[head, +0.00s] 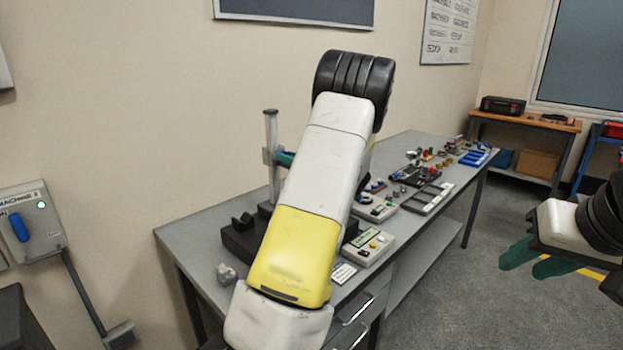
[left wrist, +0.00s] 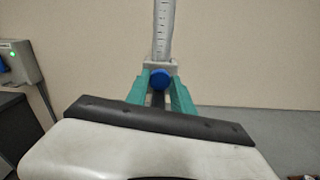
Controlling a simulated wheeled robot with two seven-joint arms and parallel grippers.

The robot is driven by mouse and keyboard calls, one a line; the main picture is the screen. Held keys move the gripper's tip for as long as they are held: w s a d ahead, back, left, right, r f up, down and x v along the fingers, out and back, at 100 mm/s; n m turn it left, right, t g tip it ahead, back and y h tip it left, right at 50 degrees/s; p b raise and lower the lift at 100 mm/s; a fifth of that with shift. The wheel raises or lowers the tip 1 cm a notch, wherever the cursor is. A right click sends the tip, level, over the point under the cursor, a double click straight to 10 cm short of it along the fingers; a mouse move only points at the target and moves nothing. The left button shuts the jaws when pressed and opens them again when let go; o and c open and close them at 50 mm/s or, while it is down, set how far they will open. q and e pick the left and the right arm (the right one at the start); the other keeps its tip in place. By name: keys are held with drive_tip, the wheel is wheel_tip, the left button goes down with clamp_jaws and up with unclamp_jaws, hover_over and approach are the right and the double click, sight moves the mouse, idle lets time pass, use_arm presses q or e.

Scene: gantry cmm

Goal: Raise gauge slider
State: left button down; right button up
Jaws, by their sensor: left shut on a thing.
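The height gauge has an upright grey column (head: 271,132) that stands on the bench behind my left arm. Its gauge slider (head: 267,156) is a light grey block partway up the column. In the left wrist view the slider (left wrist: 149,65) carries a round blue knob (left wrist: 160,79), and the scale (left wrist: 163,30) rises above it. My left gripper (head: 284,158) has teal fingers, shut on the slider at its knob; the fingers flank the knob in the left wrist view (left wrist: 160,84). My left arm hides part of the gauge's base. My right gripper (head: 527,268) is open and empty, away from the bench.
The grey bench (head: 185,236) runs back to the right with control boxes (head: 368,247), trays (head: 428,199) and small parts on it. A small grey part (head: 226,273) lies near its left end. A wall switch box (head: 30,225) is at the left. Floor is clear at the right.

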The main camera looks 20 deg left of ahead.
use_arm(q)
wheel_tip(320, 180, up, 2)
drive_tip(key=shift+r, duration=0.25)
drive_tip(key=c, duration=1.1)
unclamp_jaws()
drive_tip(key=shift+f, duration=0.1)
drive_tip(key=shift+d, duration=0.1)
drive_tip(key=v, duration=0.7)
drive_tip(key=shift+s+d, duration=0.15)
drive_tip(key=shift+d, duration=0.2)
drive_tip(key=shift+d, duration=0.1)
